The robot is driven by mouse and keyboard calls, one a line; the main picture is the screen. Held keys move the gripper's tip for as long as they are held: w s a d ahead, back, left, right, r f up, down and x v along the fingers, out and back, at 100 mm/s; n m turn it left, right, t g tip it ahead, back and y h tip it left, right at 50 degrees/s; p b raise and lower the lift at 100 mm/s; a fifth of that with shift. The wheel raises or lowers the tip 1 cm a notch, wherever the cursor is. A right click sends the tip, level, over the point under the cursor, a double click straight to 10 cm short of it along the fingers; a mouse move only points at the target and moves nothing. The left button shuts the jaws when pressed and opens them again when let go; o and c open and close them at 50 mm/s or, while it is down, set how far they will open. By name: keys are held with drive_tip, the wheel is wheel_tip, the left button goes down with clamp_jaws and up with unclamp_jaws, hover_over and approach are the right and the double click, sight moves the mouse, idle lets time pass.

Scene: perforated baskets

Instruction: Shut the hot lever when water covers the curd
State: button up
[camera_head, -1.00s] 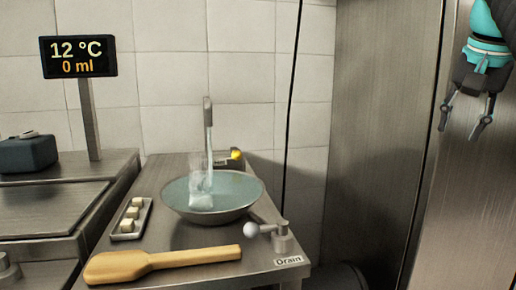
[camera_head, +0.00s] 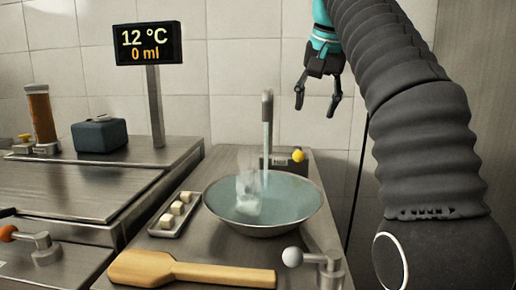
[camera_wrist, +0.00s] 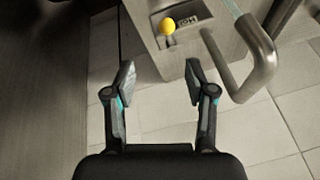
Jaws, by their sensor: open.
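The hot lever has a yellow ball knob (camera_head: 298,155) beside the tap (camera_head: 267,120). The knob also shows at the top of the wrist view (camera_wrist: 168,25), beside a label reading HOT. Water runs from the tap into a wide metal bowl (camera_head: 312,212) holding bluish water. A translucent basket (camera_head: 248,195) with whitish contents stands in the bowl, its upper part above the water. I cannot make out the curd inside clearly. My gripper (camera_head: 317,106) is open and empty, above and right of the knob; in the wrist view its fingers (camera_wrist: 160,72) are apart.
A display (camera_head: 148,43) reads 12 °C and 0 ml. A lever with a white knob (camera_head: 292,257) stands at the counter's front right. A wooden paddle (camera_head: 190,271) lies in front of the bowl. A small tray (camera_head: 160,231) with white cubes is left of it.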

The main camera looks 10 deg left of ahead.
sight(300, 152)
drive_tip(key=b+x, duration=0.1)
drive_tip(key=x, duration=0.3)
drive_tip(key=b+x, duration=0.1)
drive_tip(key=x, duration=0.4)
drive_tip(key=a+b+x, duration=0.1)
drive_tip(key=x, duration=0.4)
drive_tip(key=shift+w+r+b, duration=0.1)
drive_tip(key=shift+w+b, duration=0.05)
drive_tip(key=shift+b, duration=0.25)
clamp_jaws()
